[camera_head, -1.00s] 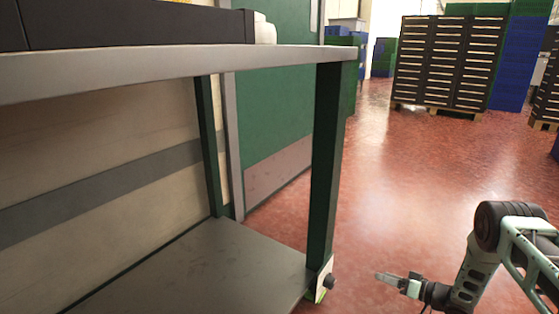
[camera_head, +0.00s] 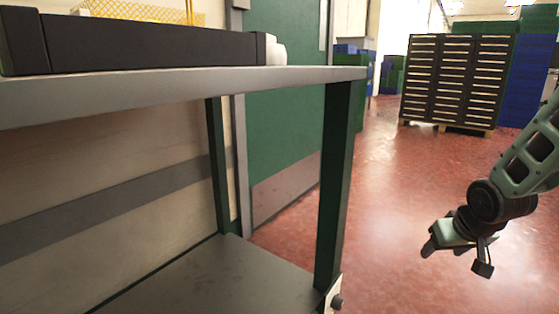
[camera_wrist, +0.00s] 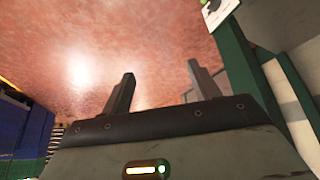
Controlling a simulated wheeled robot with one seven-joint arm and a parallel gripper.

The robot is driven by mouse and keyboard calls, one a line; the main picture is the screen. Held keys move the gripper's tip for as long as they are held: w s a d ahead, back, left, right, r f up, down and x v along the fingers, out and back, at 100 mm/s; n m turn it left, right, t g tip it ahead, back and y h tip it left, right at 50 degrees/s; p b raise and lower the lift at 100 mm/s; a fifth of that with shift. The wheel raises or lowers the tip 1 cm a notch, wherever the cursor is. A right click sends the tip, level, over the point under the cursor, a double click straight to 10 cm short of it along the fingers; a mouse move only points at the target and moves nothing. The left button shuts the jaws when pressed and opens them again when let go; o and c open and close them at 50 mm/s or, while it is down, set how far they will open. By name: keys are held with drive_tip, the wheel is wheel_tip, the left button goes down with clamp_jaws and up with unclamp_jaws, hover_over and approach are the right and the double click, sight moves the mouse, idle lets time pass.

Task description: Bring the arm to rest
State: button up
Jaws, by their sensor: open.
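My gripper (camera_head: 430,246) hangs at the right of the head view, over the red floor and to the right of the table's green leg. In the wrist view my gripper (camera_wrist: 160,88) shows two fingers spread apart with only floor between them. It is open and empty. My arm comes in from the right edge of the head view, with its forearm sloping down to the wrist. The gripper is apart from the table.
A grey-topped table (camera_head: 200,84) with a lower shelf (camera_head: 225,270) fills the left. A black crate (camera_head: 150,45) stands on it. Open red floor (camera_head: 390,190) lies between.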

drive_tip(key=s+a+r+g, duration=0.2)
drive_tip(key=s, duration=0.5)
drive_tip(key=s+a+r+g, duration=0.1)
drive_tip(key=s+a, duration=0.1)
drive_tip(key=s, duration=0.6)
drive_tip(key=s+a+r+n+g+y+p, duration=0.1)
drive_tip(key=s+a+r+n+p, duration=0.3)
drive_tip(key=s+a+r+p, duration=0.4)
drive_tip(key=s+a+r+n+g+p, duration=0.25)
drive_tip(key=s+a+r+n, duration=0.2)
drive_tip(key=a, duration=0.55)
wheel_tip(320, 180, up, 38)
drive_tip(key=p, duration=3.7)
drive_tip(key=shift+f+m+t+p, duration=0.2)
drive_tip(key=shift+m+t+p, duration=0.15)
drive_tip(key=shift+t, duration=0.1)
drive_tip(key=shift+w, duration=0.1)
